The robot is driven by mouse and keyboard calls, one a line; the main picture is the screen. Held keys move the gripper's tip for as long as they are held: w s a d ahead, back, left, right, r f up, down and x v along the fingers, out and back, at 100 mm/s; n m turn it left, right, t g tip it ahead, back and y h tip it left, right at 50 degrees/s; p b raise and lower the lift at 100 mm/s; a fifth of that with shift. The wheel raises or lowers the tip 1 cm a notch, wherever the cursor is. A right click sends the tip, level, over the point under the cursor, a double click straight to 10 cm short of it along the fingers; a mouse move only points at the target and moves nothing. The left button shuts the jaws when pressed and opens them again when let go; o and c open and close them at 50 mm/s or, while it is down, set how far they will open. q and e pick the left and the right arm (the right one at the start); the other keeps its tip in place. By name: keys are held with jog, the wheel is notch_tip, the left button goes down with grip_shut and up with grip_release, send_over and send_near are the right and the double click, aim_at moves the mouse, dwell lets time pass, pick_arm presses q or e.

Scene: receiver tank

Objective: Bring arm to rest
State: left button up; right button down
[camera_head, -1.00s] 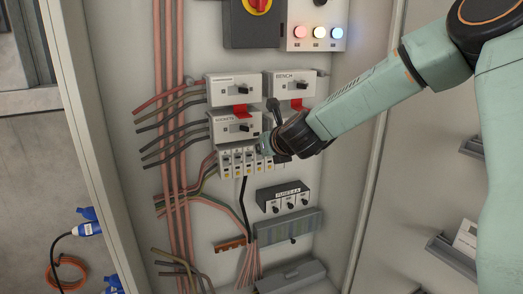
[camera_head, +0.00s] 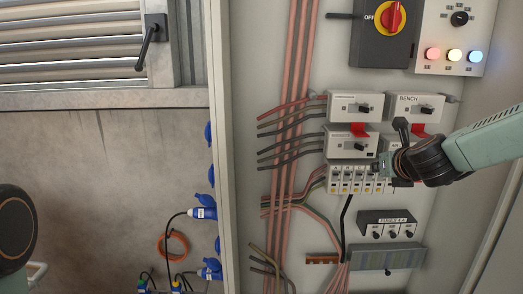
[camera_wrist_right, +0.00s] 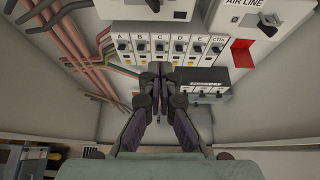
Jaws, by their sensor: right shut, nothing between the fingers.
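My right gripper (camera_head: 388,166) is in front of the row of small breakers (camera_head: 346,179) in the open cabinet, its arm coming in from the right. It hides the right part of the row. In the right wrist view my right gripper (camera_wrist_right: 162,70) is shut and empty, its dark fingers together just below breakers (camera_wrist_right: 160,46) labelled A to E and CTRL. I cannot tell whether the tips touch anything. My left gripper is not in view; only a dark round joint of my left arm shows at the left edge.
Switch units, one labelled BENCH (camera_head: 416,106), sit above the breakers. A fuse block (camera_head: 386,223) is below. A red rotary switch (camera_head: 392,18) and lamps (camera_head: 454,56) are at the top. Blue plugs (camera_head: 203,213) hang left of the cabinet edge (camera_head: 224,160). Copper-coloured pipes run down inside.

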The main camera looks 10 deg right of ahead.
jog(key=s+a+f+n+g+y+b, duration=0.1)
jog(key=s+a+f+n+b, duration=0.25)
jog(key=f+n, duration=0.6)
jog(key=s+a+f+n+g+b, duration=0.1)
jog(key=s+a+f+n+b, duration=0.3)
jog(key=f+n, duration=0.55)
jog(key=s+a+f+n+g+y+b, duration=0.1)
jog(key=s+a+f+n+g+b, duration=0.15)
jog(key=a+f+n, duration=0.5)
jog(key=s+a+f+n+g+b, duration=0.1)
jog(key=s+f+n+b, duration=0.3)
jog(key=s+f, duration=0.6)
jog(key=s+a+f+n+g+b, duration=0.2)
jog(key=s+f+n+g+b, duration=0.1)
jog(key=s+f, duration=0.8)
jog(key=s+a+f+n+g+y+b, duration=0.1)
jog(key=s+f+n+g+b, duration=0.2)
jog(key=s+f+b, duration=0.3)
jog(key=s+f+n, duration=0.1)
jog(key=s+f, duration=0.3)
jog(key=f, duration=0.3)
jog(key=shift+s+a+f+n, duration=0.3)
jog(key=shift+s+a+n, duration=0.05)
jog(key=shift+s, duration=0.05)
jog(key=shift+g, duration=0.25)
